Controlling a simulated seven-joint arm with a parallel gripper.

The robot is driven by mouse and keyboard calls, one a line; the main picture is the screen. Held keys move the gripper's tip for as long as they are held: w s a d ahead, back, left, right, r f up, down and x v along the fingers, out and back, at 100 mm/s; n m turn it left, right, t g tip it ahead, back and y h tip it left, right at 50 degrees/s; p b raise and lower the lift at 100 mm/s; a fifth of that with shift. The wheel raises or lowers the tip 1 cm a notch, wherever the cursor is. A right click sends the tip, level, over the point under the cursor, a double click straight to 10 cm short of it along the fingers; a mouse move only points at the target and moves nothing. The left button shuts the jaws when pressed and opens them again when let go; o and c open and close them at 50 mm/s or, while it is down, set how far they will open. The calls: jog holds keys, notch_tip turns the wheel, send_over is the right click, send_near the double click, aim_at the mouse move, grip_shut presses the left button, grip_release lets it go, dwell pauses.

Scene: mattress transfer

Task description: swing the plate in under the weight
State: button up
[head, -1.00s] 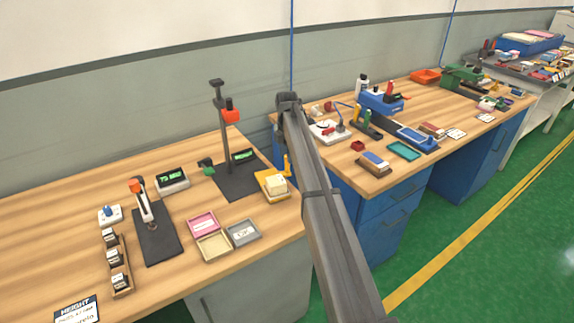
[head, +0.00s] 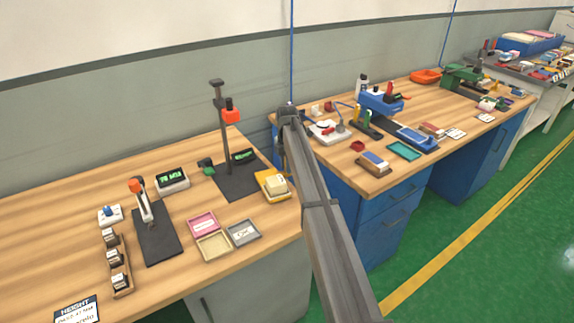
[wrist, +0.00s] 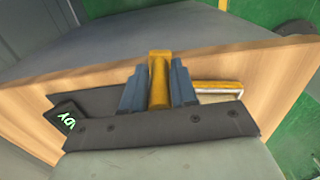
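The yellow plate (head: 266,192) is at the bench's right edge and carries a cream block (head: 275,184). It sits right of a dark stand base (head: 232,185). Above that base, an orange-and-black piece (head: 231,114), seemingly the weight, is held high on a post. The plate is beside, not under, this piece. In the wrist view my gripper (wrist: 159,88) has its two blue-grey fingers flush against both sides of an upright yellow handle (wrist: 159,65). A yellow-edged part (wrist: 217,86) shows to the right. In the head view the fingertips and handle are largely hidden by my arm.
A lit display (head: 242,156) stands by the post. Pink, tan and grey trays (head: 213,247) lie in front of the stand. A second dark stand (head: 157,240) is further left. A gap separates this bench from the right bench (head: 360,180).

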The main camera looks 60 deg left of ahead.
aim_at(268, 178)
grip_shut()
jog(key=shift+s+d, duration=0.15)
dwell(0.4)
jog(key=shift+s+d+m, duration=0.35)
jog(key=shift+d+m, duration=0.05)
jog(key=shift+m, duration=0.45)
jog(key=shift+s+d+m, duration=0.35)
jog(key=shift+d+m, duration=0.05)
jog(key=shift+m, duration=0.45)
jog(key=shift+s+d+m, duration=0.4)
jog(key=shift+s+m, duration=0.25)
jog(key=shift+m, duration=0.45)
jog(key=shift+s+d+m, duration=0.35)
jog(key=shift+s+m, duration=0.3)
jog(key=shift+m, duration=0.45)
jog(key=shift+s+d+m, duration=0.2)
jog(key=shift+s+m, duration=1.3)
jog(key=shift+m, duration=0.6)
jog(key=shift+s+a+m, duration=0.15)
jog(key=shift+s+m, duration=0.5)
jog(key=shift+m, duration=0.3)
jog(key=shift+s+a+m, duration=0.15)
jog(key=shift+s+m, duration=0.45)
jog(key=shift+m, duration=0.35)
jog(key=shift+s, duration=0.15)
jog(key=shift+o, duration=1.9)
grip_release()
jog(key=shift+r, duration=0.1)
